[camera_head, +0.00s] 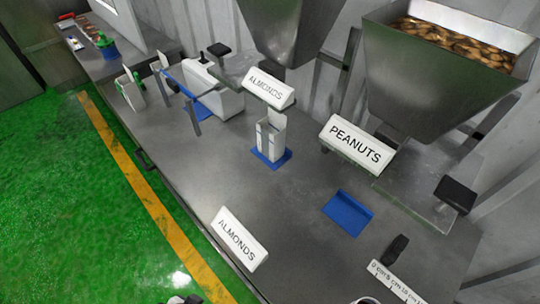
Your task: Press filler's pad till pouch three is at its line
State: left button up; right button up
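A white pouch (271,139) stands upright on a blue base (271,160) by the almonds filler (283,28). I cannot make out its line or fill level, or which pouch is number three. The almonds filler's black pad (219,49) is left of its hopper. The peanuts filler (428,80) holds brown nuts, with a black pad (456,193) at its lower right. A blue base (347,212) in front of it is empty. More pouches (131,90) stand at the left. Neither gripper can be made out; only unclear slivers show at the bottom edge.
An ALMONDS sign (238,238) stands near the bench's front edge. A PEANUTS sign (357,146) and another ALMONDS sign (269,88) mark the fillers. A white machine (205,93) stands at the left. A printed strip (396,282) and black object (395,250) lie lower right.

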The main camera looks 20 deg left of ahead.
pick_arm(q)
jog(key=shift+r, duration=0.15)
jog(key=shift+a, duration=0.15)
grip_shut()
dwell(0.9)
dwell(0.8)
